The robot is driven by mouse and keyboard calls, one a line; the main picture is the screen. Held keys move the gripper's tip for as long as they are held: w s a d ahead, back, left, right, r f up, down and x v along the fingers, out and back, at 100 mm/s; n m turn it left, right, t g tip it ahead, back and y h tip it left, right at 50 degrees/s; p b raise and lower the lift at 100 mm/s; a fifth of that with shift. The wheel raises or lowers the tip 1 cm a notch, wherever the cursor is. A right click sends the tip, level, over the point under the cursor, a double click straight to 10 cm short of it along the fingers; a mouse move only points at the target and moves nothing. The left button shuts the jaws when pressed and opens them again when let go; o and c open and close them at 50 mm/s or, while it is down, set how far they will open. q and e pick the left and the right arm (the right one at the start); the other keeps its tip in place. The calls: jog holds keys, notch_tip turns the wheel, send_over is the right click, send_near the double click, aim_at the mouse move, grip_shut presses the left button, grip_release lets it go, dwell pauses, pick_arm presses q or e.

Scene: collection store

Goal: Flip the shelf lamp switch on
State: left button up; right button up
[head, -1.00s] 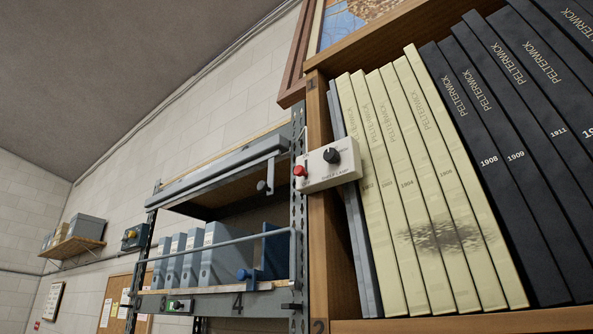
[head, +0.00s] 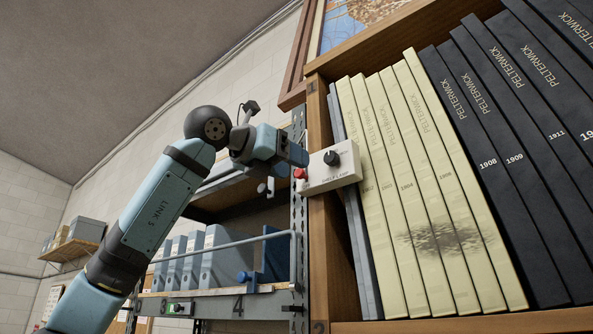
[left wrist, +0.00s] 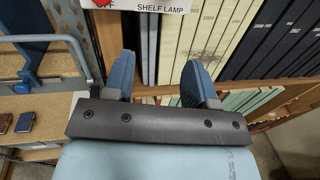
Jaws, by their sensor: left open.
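The shelf lamp switch box (head: 335,178) is a small white box on the wooden bookcase upright. It has a black knob (head: 331,157) and a red part (head: 299,174) at its left end. In the left wrist view its label plate (left wrist: 160,6) reads "SHELF LAMP" and is cut by the top edge; the red part (left wrist: 103,3) shows at its left. My left gripper (head: 298,154) is at the box's upper left in the head view; contact cannot be told. In the left wrist view its two blue fingers (left wrist: 160,62) are apart with nothing between them, below the label.
Cream and black Pelterwick volumes (head: 440,190) fill the bookcase right of the box. A grey metal rack (head: 299,250) with blue binders (head: 215,258) and a rail stands to the left. A framed picture (head: 345,22) hangs above.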

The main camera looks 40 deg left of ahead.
aim_at(298, 171)
pick_arm(q)
jog(key=s+a+r+n+y, duration=0.2)
jog(key=s+a+r+y, duration=0.15)
jog(key=s+a, duration=0.2)
jog(key=shift+n+t, duration=0.3)
jog(key=shift+t, duration=0.1)
jog(key=w+p, duration=0.1)
jog(key=w, duration=0.3)
jog(key=w+p, duration=0.2)
jog(key=w, duration=0.3)
jog(key=w+d+p, duration=0.1)
jog(key=w, duration=0.3)
jog(key=shift+w+r, duration=0.15)
jog(key=shift+w, duration=0.25)
jog(key=shift+w+p, duration=0.35)
jog(key=shift+w, duration=0.2)
jog(key=shift+s, duration=0.1)
grip_shut()
